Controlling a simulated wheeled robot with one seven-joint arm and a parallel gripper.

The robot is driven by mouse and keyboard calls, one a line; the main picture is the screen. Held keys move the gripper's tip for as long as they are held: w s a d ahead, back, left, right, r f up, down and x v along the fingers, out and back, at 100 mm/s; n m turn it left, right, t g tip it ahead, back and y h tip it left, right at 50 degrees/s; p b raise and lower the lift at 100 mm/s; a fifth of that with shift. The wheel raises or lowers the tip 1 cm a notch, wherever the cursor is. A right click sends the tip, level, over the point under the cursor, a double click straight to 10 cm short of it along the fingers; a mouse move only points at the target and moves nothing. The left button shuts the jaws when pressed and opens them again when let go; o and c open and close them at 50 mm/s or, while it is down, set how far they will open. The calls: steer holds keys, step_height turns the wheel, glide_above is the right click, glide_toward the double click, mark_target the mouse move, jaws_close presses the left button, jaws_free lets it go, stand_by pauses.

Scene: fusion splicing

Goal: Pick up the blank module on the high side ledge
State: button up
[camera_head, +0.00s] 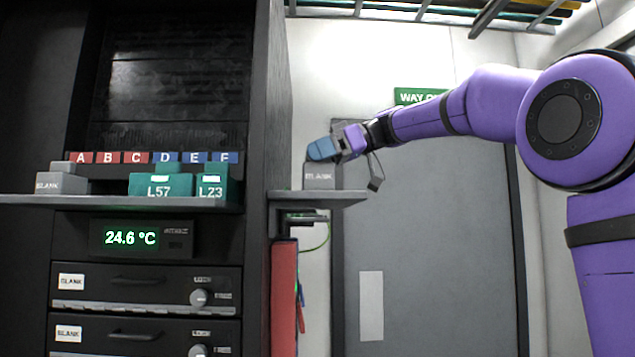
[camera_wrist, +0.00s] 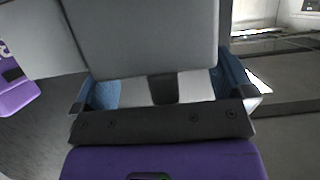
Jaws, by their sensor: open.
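The blank module (camera_head: 319,177), a grey block marked BLANK, stands upright on the high side ledge (camera_head: 345,196) right of the rack in the head view. My gripper (camera_head: 320,150) has its blue fingers at the module's top, hiding its upper part. In the wrist view, a large grey block (camera_wrist: 145,38), which looks like this module, fills the space between the blue fingers of my gripper (camera_wrist: 163,88). The fingers are open, one on each side of it. I cannot tell whether either finger touches it.
On the rack's shelf (camera_head: 120,203), another grey BLANK module (camera_head: 61,182) and teal modules L57 (camera_head: 160,184) and L23 (camera_head: 212,184) stand left of the rack side wall (camera_head: 270,100). A red object (camera_head: 284,295) hangs below the ledge. A grey door (camera_head: 430,240) is behind my arm.

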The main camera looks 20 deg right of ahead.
steer(key=c, duration=0.8)
steer(key=shift+r, duration=0.1)
